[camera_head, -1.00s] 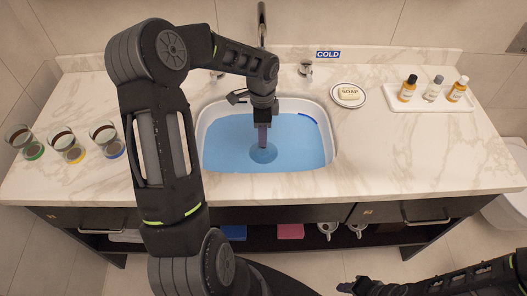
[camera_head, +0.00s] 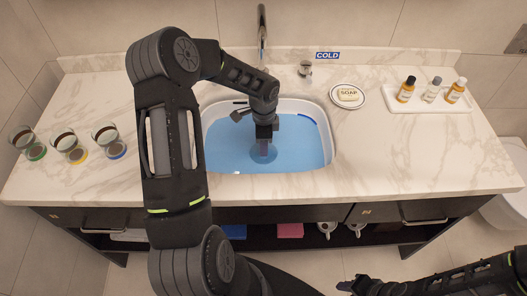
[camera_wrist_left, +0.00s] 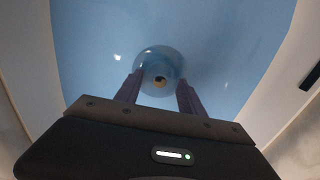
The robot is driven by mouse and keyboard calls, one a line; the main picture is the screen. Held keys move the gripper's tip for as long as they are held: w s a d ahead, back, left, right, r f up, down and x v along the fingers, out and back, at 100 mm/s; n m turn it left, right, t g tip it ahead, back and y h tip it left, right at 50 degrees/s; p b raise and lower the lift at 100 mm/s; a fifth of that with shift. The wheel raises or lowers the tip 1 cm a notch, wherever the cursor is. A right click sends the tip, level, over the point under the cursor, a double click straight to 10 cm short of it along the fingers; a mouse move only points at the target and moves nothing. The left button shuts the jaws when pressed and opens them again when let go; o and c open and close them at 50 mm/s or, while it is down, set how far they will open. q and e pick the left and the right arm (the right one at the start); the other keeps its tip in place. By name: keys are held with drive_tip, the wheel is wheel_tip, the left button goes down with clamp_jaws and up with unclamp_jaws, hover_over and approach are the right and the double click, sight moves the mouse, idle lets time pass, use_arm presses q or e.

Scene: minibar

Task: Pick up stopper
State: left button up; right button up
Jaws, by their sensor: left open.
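My left gripper (camera_head: 263,153) reaches down into the white sink (camera_head: 328,150), which holds blue water. Its jaws are open, with one finger on each side of a round fitting (camera_wrist_left: 160,62) at the sink bottom, as the left wrist view (camera_wrist_left: 160,80) shows. A small dark and tan centre shows in that fitting between the fingertips. I cannot tell the stopper apart from the drain, nor whether the fingers touch it. In the head view the gripper partly hides this spot. My right gripper (camera_head: 358,286) is low at the bottom edge, its jaws unclear.
A faucet (camera_head: 262,35) rises behind the sink, near my left forearm. A soap dish (camera_head: 362,96) and a tray (camera_head: 393,106) with bottles stand right. Several glasses (camera_head: 105,133) stand left on the marble counter (camera_head: 420,160). The counter's front right is clear.

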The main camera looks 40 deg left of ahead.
use_arm(q)
drive_tip(key=shift+c, duration=0.5)
clamp_jaws()
idle(0.4)
